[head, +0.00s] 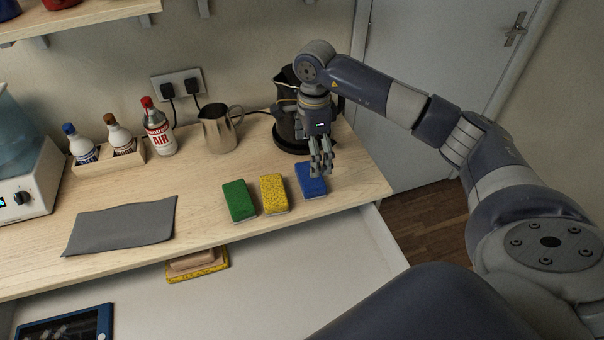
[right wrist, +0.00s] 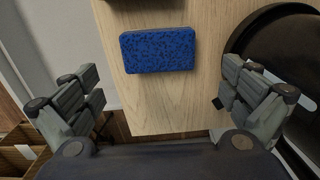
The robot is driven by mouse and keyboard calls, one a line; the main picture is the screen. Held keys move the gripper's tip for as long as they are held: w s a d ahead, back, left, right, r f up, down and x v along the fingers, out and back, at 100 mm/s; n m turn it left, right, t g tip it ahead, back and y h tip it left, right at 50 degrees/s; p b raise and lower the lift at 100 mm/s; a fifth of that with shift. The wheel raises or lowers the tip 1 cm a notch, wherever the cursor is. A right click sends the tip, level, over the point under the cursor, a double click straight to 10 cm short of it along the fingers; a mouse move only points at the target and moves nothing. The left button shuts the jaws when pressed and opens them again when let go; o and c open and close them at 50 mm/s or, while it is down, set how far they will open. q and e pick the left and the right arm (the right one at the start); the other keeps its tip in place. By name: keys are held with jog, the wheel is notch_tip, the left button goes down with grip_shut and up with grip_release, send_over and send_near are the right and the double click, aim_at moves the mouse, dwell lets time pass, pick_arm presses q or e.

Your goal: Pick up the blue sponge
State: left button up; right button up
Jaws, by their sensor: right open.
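The blue sponge (head: 310,181) lies on the wooden counter near its front right edge. In the right wrist view the blue sponge (right wrist: 158,50) lies flat, ahead of and between the spread fingers. My right gripper (head: 320,170) is above the counter, just over the sponge's right part in the head view. In the right wrist view my right gripper (right wrist: 158,92) is open and empty, its fingers apart from the sponge. My left gripper is not in view.
A yellow sponge (head: 273,193) and a green sponge (head: 239,200) lie in a row left of the blue one. A dark kettle (head: 288,128) stands close behind my gripper. A metal jug (head: 219,131) stands further left. An open drawer (head: 330,245) sits below the counter's front edge.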

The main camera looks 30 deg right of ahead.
aim_at(310, 179)
notch_tip(310, 179, down, 2)
jog(key=shift+s+a+f, duration=0.1)
jog(key=shift+s+a, duration=0.05)
jog(key=shift+f, duration=0.25)
notch_tip(310, 179, down, 4)
jog(key=p, duration=0.2)
jog(key=shift+a+f+p, duration=0.1)
jog(key=shift+a+p, duration=0.05)
jog(key=shift+p, duration=0.2)
jog(key=shift+f, duration=0.55)
jog(key=c, duration=0.7)
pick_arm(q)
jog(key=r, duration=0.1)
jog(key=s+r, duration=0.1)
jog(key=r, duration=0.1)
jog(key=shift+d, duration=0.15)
pick_arm(e)
jog(key=shift+c, duration=0.2)
